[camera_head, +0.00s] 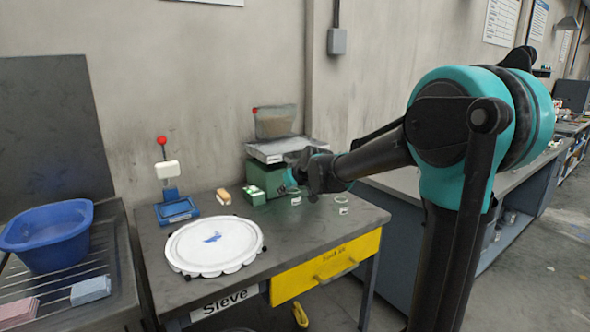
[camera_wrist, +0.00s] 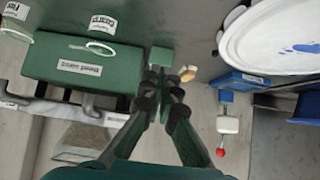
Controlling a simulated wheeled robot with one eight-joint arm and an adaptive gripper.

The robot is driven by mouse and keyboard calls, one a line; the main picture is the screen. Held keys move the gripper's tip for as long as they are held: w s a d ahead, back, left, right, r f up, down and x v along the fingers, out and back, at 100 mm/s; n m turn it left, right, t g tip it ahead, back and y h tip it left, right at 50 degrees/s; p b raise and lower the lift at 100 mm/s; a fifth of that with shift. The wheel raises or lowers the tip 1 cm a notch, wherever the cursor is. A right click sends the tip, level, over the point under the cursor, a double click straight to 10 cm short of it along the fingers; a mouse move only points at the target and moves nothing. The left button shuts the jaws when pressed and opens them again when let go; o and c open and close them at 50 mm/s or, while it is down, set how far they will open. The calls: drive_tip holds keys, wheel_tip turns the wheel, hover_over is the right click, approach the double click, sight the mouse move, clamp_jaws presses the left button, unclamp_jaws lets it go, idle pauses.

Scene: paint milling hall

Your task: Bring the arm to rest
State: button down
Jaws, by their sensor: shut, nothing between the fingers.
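My gripper (camera_head: 297,172) is at the end of my arm, which reaches in from the right over the far right part of the dark table (camera_head: 225,290). It is in front of the green box. In the wrist view my gripper (camera_wrist: 163,82) shows two dark fingers with their tips close together and nothing held between them. The labelled green box (camera_wrist: 85,65) lies to the left of the fingers in that view. I cannot tell whether the fingers touch anything.
A white round sieve (camera_head: 214,246) with a blue smear lies on the table. A blue basin (camera_head: 48,238) stands at left. Small labelled jars surround my gripper.

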drive_tip(key=s+d+f+m+h, duration=0.1)
drive_tip(key=s+d+f, duration=0.1)
drive_tip(key=d, duration=0.2)
drive_tip(key=s+d+f+m, duration=0.1)
drive_tip(key=s+d+f, duration=0.1)
drive_tip(key=s+d, duration=0.1)
drive_tip(key=s+d+f+h, duration=0.1)
drive_tip(key=s+d+f, duration=0.1)
drive_tip(key=d, duration=0.3)
drive_tip(key=shift+s+d+m+h, duration=0.15)
drive_tip(key=shift+s+m+h, duration=0.2)
drive_tip(key=shift+s, duration=0.35)
drive_tip(key=s+d+f+m+g+h, duration=0.1)
drive_tip(key=s+d+f+m, duration=0.1)
drive_tip(key=s+d+f, duration=0.35)
drive_tip(key=s+d+f+m+h, duration=0.2)
drive_tip(key=s+d, duration=0.4)
drive_tip(key=s, duration=0.2)
drive_tip(key=s+f+g, duration=0.3)
drive_tip(key=s+f, duration=0.4)
drive_tip(key=s, duration=0.4)
drive_tip(key=shift+a, duration=0.35)
drive_tip(key=shift+r, duration=0.1)
